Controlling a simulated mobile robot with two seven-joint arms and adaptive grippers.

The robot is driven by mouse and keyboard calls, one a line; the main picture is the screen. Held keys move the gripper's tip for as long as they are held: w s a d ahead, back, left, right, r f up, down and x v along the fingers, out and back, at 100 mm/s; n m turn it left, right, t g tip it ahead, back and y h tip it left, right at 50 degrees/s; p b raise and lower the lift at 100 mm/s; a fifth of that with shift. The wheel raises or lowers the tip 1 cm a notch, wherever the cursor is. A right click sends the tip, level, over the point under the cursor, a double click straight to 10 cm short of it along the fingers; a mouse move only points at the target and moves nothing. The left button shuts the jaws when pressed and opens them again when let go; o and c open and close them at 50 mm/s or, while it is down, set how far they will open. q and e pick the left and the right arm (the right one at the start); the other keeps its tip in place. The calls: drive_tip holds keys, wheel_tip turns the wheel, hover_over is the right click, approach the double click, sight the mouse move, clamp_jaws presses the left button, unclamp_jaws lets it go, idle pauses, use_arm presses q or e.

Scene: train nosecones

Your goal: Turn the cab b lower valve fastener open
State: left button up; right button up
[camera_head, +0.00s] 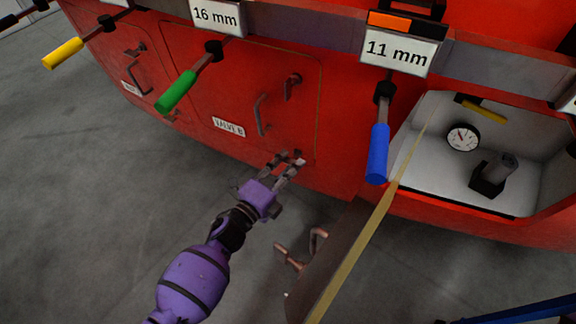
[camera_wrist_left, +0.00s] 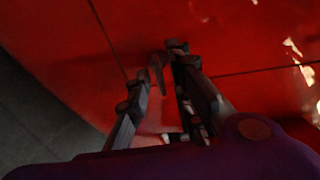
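The red door labelled VALVE B (camera_head: 229,127) is closed, with a bar handle (camera_head: 262,115) and an upper fastener (camera_head: 291,85) on its right side. My left gripper (camera_head: 288,161) is at the door's lower right corner, its fingers pointing at the panel. The lower fastener is mostly hidden by the fingers in the head view. In the left wrist view a small dark lever, seemingly the lower fastener (camera_wrist_left: 157,74), shows between the parted fingers of my left gripper (camera_wrist_left: 155,68). I cannot tell whether either finger touches it. My right gripper is out of view.
Screwdriver-like tools with yellow (camera_head: 63,53), green (camera_head: 175,92) and blue (camera_head: 377,153) handles hang from a rail above. An opened hatch door (camera_head: 335,262) juts out right of my gripper. Its white compartment (camera_head: 425,140) holds a gauge (camera_head: 463,137). Grey floor is clear at left.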

use_arm(q)
clamp_jaws()
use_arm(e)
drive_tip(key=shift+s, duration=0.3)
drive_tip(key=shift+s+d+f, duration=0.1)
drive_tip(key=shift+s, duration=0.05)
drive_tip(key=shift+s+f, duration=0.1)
use_arm(q)
drive_tip(key=n+t+b, duration=0.1)
drive_tip(key=n, duration=0.5)
drive_tip(key=n+t+y, duration=0.1)
drive_tip(key=n, duration=0.6)
drive_tip(key=n+t+b, duration=0.1)
drive_tip(key=n, duration=0.5)
drive_tip(key=shift+d+f+n+t+y+b, duration=0.1)
drive_tip(key=shift+f+n+t+y+b, duration=0.05)
drive_tip(key=shift+n+t+y+b, duration=0.2)
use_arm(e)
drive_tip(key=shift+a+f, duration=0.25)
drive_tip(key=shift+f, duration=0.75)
use_arm(q)
drive_tip(key=shift+n, duration=0.35)
